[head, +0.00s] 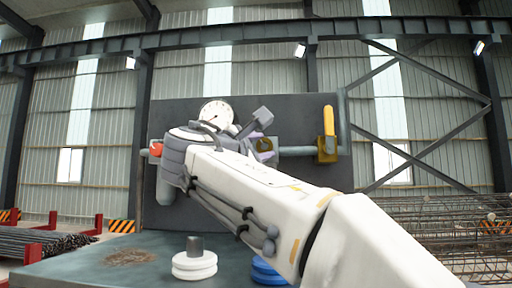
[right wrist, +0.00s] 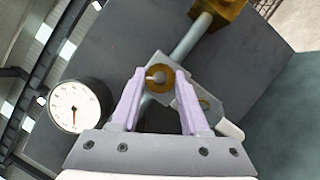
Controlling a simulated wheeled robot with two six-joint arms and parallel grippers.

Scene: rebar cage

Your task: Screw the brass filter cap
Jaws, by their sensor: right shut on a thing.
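The brass filter cap (right wrist: 160,77) is a round, golden ring shape in the right wrist view, with a grey middle. My right gripper (right wrist: 161,80) has its lavender fingertips on either side of it and is shut on it. A grey pipe fitting lies right behind the cap; I cannot tell whether the cap touches it. In the head view the cap (head: 264,145) shows small beside the right gripper (head: 262,153), mostly hidden by my wrist and arm. My left gripper is not in view.
A round gauge (head: 216,114) stands left of the gripper. A brass valve with a yellow handle (head: 329,122) sits right on the pipe, before a dark panel (head: 185,108). White discs (head: 194,267) and a blue disc (head: 264,272) lie on the bench (head: 75,268).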

